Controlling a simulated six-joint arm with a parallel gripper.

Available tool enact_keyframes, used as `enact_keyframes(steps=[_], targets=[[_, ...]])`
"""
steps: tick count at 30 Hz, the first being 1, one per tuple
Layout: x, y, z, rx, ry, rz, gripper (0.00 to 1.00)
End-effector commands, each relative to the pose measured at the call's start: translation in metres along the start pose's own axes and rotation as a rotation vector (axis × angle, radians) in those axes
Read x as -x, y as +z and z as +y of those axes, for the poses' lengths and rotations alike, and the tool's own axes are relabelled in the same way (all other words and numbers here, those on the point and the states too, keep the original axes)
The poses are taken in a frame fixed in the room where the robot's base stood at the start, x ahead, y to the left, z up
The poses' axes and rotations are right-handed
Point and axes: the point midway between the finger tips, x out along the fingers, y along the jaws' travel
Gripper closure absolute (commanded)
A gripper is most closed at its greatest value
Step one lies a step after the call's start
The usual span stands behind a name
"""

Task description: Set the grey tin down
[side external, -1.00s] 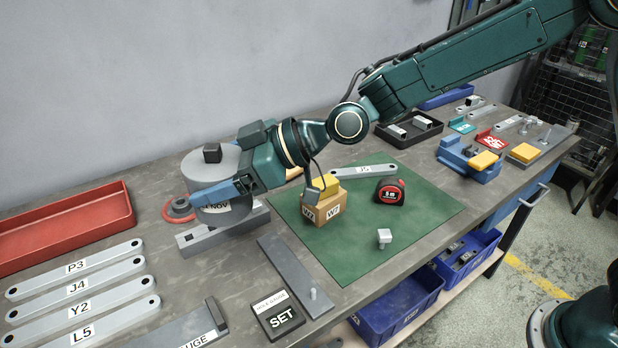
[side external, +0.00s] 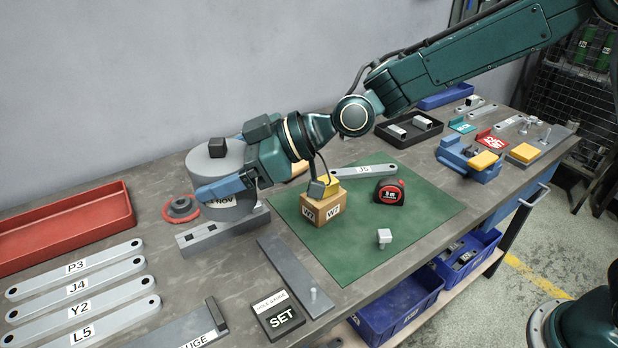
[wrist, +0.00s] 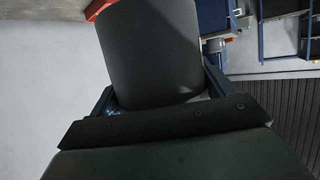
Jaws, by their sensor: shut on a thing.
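The grey tin (side external: 219,170) is an upright cylinder with a black knob on its lid and a partly hidden label low on its front. My gripper (side external: 213,191) is shut on it, with a blue finger across its near side. In the wrist view the tin (wrist: 152,50) fills the space between the two blue fingers of my gripper (wrist: 160,88). The tin's base is over or behind a grey slotted block (side external: 222,232). I cannot tell whether it touches the block or the bench.
A red ring with a dark hub (side external: 181,209) lies just left of the tin. A red tray (side external: 65,228) and several labelled bars (side external: 78,290) are further left. A cardboard box (side external: 323,209) stands on the green mat (side external: 370,245) to the right. A flat grey plate (side external: 292,272) lies in front.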

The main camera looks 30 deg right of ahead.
Motion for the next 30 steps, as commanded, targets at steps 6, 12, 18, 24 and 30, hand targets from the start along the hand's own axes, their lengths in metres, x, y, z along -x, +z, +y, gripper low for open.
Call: enact_keyframes(steps=[6,12,18,24,30], targets=[[0.02,0.015,0.011,0.022,-0.055,0.001,0.48],[0.053,0.033,0.019,0.061,-0.152,0.002,0.48],[0.095,0.048,0.023,0.112,-0.271,0.002,0.48],[0.139,0.057,0.023,0.164,-0.389,0.003,0.48],[0.169,0.062,0.021,0.195,-0.465,0.002,0.48]])
